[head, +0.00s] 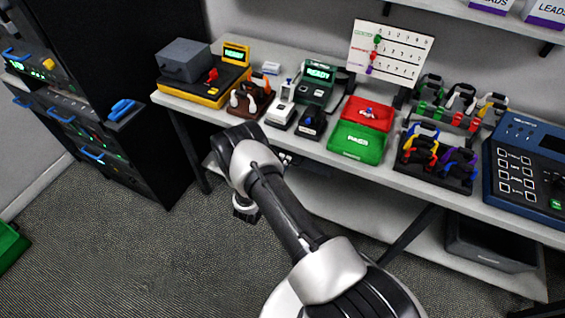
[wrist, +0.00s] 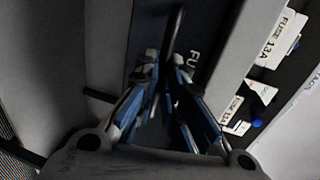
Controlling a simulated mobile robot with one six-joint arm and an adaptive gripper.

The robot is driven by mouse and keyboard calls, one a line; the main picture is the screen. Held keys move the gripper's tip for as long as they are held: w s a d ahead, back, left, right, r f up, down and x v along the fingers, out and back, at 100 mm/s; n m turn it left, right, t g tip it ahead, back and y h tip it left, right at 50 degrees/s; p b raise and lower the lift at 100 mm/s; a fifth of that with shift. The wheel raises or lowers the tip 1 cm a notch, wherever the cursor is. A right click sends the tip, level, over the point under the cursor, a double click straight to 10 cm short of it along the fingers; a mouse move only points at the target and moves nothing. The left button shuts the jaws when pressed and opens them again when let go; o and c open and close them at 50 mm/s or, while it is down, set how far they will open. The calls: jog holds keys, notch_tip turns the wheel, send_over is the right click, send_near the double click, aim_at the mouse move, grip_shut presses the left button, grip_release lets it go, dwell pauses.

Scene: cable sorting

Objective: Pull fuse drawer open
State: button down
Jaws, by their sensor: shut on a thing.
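The fuse drawer (wrist: 212,28) shows in the wrist view as a dark front panel with the letters "FU" visible and a grey rim to the right. Past the rim I see into the drawer, so it stands at least partly open. White boxes marked "FUSE 13A" (wrist: 282,38) lie inside. A dark bar handle (wrist: 174,28) runs down from the top of the view. My gripper (wrist: 170,64), with blue-lined fingers, is shut on the handle.
The bench (head: 205,112) carries testers, a red tray (head: 368,112), a green tray (head: 357,143) and several cable racks. A black rack cabinet (head: 140,150) with blue handles stands at the left. A dark bin (head: 490,245) sits on the lower shelf. The carpet at left centre is clear.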

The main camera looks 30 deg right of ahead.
jog(key=f+v, duration=0.2)
jog(key=v, duration=0.6)
jog(key=f+v, duration=0.1)
jog(key=v, duration=0.8)
jog(key=shift+s+a+f, duration=0.3)
jog(key=shift+s+a, duration=0.05)
jog(key=shift+a, duration=0.2)
jog(key=c, duration=1.7)
grip_release()
jog(key=shift+a, duration=0.1)
jog(key=v, duration=1.2)
